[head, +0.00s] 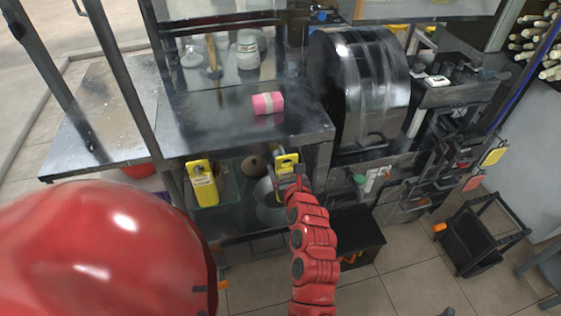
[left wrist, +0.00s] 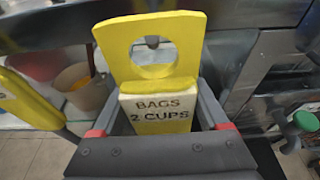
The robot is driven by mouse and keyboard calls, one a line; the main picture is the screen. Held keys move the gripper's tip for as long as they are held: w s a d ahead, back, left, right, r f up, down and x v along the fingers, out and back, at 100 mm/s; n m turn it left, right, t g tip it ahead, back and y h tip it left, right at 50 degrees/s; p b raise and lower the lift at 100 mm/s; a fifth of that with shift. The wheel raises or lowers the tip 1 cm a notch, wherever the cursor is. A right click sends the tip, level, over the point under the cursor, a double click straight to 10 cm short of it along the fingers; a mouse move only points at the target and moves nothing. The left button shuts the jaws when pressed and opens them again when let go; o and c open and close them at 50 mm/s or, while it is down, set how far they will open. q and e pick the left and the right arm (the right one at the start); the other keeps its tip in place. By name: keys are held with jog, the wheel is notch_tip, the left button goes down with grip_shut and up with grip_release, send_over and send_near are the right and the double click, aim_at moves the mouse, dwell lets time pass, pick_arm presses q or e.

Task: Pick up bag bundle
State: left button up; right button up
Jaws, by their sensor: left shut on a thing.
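A yellow bag bundle (head: 286,160) with a round hole in its top hangs at the front of the steel counter. In the left wrist view this bundle (left wrist: 158,103) reads "BAGS 2 CUPS" and stands between the two grey fingers. My left gripper (head: 288,177) is shut on it; the gripper (left wrist: 155,88) also shows in its own wrist view. A second yellow bag bundle (head: 202,184) hangs further left; its edge (left wrist: 28,100) shows at the left of the wrist view. My right gripper is not in view.
The steel counter (head: 190,125) carries a pink-wrapped bundle (head: 268,103). A large dark drum machine (head: 360,85) stands to the right. A lower shelf below holds a pot (head: 270,208). A black stand (head: 480,235) is on the tiled floor at right.

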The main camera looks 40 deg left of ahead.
aim_at(287, 177)
pick_arm(q)
jog(key=shift+s+d+f, duration=0.1)
jog(key=shift+s+d, duration=0.9)
jog(key=shift+d, duration=0.2)
notch_tip(287, 177, up, 14)
jog(key=shift+r, duration=0.1)
